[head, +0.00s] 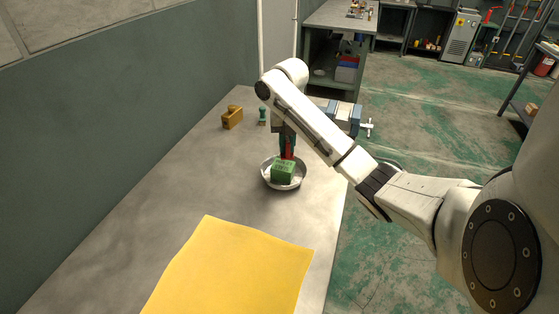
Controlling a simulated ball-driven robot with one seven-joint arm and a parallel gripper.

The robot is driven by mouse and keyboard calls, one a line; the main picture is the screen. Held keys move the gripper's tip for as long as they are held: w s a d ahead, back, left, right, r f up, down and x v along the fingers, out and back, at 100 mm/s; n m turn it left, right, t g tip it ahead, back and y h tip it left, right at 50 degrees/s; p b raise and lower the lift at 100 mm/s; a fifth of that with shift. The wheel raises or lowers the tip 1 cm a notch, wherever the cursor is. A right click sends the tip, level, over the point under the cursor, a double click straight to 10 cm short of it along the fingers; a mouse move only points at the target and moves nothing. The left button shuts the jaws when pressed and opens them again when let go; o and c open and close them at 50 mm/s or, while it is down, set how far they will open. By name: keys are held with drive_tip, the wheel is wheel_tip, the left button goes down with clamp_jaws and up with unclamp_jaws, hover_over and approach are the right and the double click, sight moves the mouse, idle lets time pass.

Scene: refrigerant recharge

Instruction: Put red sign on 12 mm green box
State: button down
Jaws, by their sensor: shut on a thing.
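The green box (282,174) sits in a round grey metal dish (268,183) on the workbench. Its front carries markings too small to read. My gripper (288,150) points down right above the box and is shut on the red sign (289,154). Only a small part of the sign shows between the fingers. Its lower end is at the top of the green box; I cannot tell whether they touch. My arm reaches in from the right.
A yellow sheet (232,268) lies on the near part of the bench (135,205). A brown block-like object (232,118) and a small green object (262,116) stand farther back. A blue vise (346,118) is at the right edge. The bench's left side is clear.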

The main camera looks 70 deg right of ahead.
drive_tip(key=shift+w+a+f, duration=0.1)
drive_tip(key=shift+w+f, duration=0.25)
drive_tip(key=shift+f, duration=0.15)
drive_tip(key=shift+w+f+b, duration=0.15)
drive_tip(key=shift+f+b, duration=0.35)
drive_tip(key=shift+f, duration=1.15)
drive_tip(key=shift+f, duration=0.15)
drive_tip(key=c, duration=1.1)
unclamp_jaws()
drive_tip(key=shift+o, duration=0.2)
wheel_tip(320, 180, up, 12)
drive_tip(key=p, duration=0.4)
